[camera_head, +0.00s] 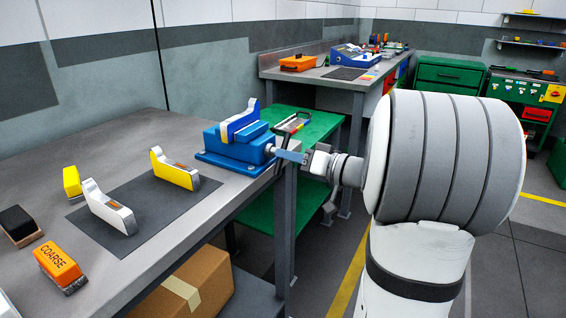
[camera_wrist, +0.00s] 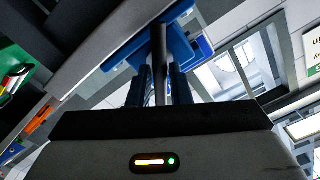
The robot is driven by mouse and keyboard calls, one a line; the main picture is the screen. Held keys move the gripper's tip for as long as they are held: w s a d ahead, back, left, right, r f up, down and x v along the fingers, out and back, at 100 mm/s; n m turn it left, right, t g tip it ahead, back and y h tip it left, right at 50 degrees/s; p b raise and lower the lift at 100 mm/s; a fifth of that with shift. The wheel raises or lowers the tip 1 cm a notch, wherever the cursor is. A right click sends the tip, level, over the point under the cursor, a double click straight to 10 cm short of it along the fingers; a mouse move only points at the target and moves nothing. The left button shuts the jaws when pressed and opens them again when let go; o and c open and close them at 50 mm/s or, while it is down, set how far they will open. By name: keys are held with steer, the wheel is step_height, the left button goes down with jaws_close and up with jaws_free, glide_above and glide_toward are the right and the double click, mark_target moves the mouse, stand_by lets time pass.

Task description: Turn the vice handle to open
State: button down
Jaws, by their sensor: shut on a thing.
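The blue vice (camera_head: 228,150) sits at the right end of the grey workbench, with a blue and white piece upright in its jaws. My gripper (camera_head: 291,156) is at the vice's right side, just past the bench edge. In the wrist view my gripper (camera_wrist: 161,88) has one finger on each side of the grey bar of the vice handle (camera_wrist: 160,50) and is shut on it. The blue vice body (camera_wrist: 186,52) shows behind the bar. In the head view the fingers and wrist hide most of the handle.
A dark mat (camera_head: 140,215) holds a white part (camera_head: 108,207) and a yellow part (camera_head: 175,170). An orange COARSE block (camera_head: 58,262), a black block (camera_head: 20,224) and a yellow block (camera_head: 72,181) lie left. A cardboard box (camera_head: 185,283) is below the bench.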

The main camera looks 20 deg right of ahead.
steer(key=shift+f+n+b, duration=0.15)
steer(key=shift+n+b, duration=0.75)
steer(key=shift+b, duration=1.9)
steer(key=shift+n+b, duration=0.4)
steer(key=shift+b, duration=0.45)
steer(key=n+b, duration=0.3)
steer(key=b, duration=0.6)
steer(key=shift+r+n+b, duration=0.2)
steer(key=shift+n+b, duration=0.4)
steer(key=shift+b, duration=0.05)
steer(key=shift+f+n+b, duration=0.15)
steer(key=shift+n+b, duration=0.15)
steer(key=shift+b, duration=0.8)
steer(key=c, duration=1.3)
jaws_free()
steer(key=shift+n, duration=0.3)
